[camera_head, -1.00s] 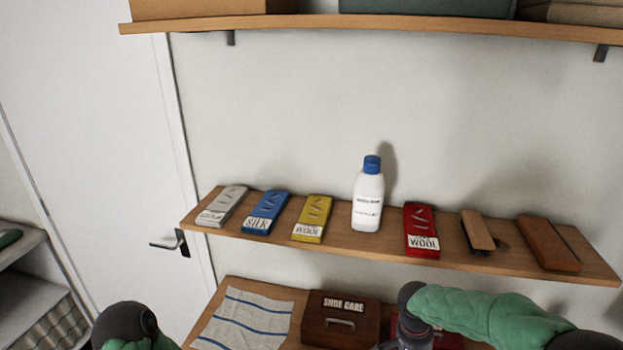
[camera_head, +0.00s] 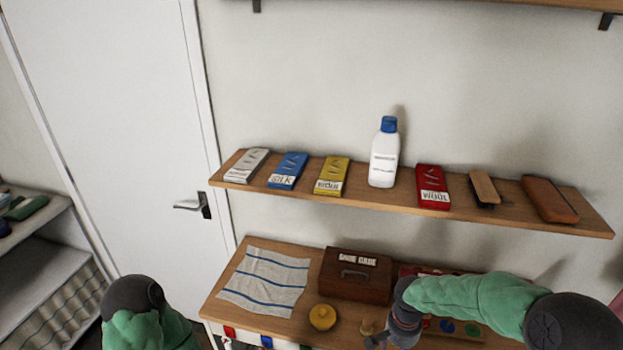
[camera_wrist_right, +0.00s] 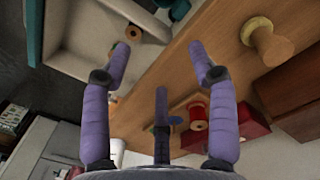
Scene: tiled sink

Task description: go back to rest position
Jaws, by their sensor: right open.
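My right arm (camera_head: 470,300) comes in from the right over the lower table. My right gripper (camera_wrist_right: 160,58) is open and empty in the right wrist view, with its purple fingers spread apart. In the head view only its upper part shows near the bottom edge. My left arm (camera_head: 140,315) shows at the bottom left as a green sleeve and dark joint; its gripper is out of view.
A table (camera_head: 228,290) holds a striped cloth (camera_head: 265,282), a SHOE CARE box (camera_head: 355,276) and a yellow round object (camera_head: 322,317). A wall shelf (camera_head: 400,200) above holds several packets, a white bottle (camera_head: 384,155) and brushes. A door (camera_head: 120,120) is at left.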

